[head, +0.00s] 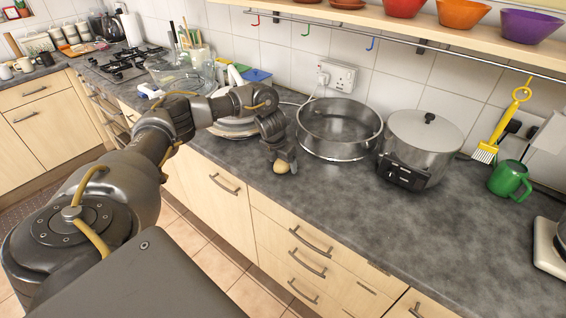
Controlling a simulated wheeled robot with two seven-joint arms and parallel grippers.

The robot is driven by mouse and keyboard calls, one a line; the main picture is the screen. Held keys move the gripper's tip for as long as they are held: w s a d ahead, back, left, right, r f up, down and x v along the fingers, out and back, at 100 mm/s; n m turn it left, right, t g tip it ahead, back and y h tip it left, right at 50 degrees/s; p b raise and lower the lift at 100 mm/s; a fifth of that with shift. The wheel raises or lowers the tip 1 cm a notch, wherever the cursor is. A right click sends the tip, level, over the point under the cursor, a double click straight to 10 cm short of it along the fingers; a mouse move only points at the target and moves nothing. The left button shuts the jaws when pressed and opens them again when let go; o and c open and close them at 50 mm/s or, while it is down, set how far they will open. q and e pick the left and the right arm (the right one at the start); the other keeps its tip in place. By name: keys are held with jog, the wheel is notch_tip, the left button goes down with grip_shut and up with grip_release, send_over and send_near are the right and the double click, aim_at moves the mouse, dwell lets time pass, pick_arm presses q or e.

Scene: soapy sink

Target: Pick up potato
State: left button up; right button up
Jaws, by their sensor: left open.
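A small tan potato (282,167) lies on the grey worktop (330,200) near its front edge, left of the middle of the head view. My left gripper (284,162) is right above it, pointing down. The gripper is open, with its fingertips at the upper part of the potato. The gripper partly hides the potato, and I cannot tell whether the fingers touch it. My right gripper is not in view.
A large metal pot (340,130) stands just right of the gripper. A lidded steamer (421,145) and a green mug (510,179) are further right. Stacked plates (233,128) sit behind my left arm.

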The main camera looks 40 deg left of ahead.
pick_arm(q)
jog(key=shift+c, duration=0.4)
jog(key=c, duration=1.1)
jog(key=shift+o, duration=0.2)
jog(key=shift+r, duration=0.1)
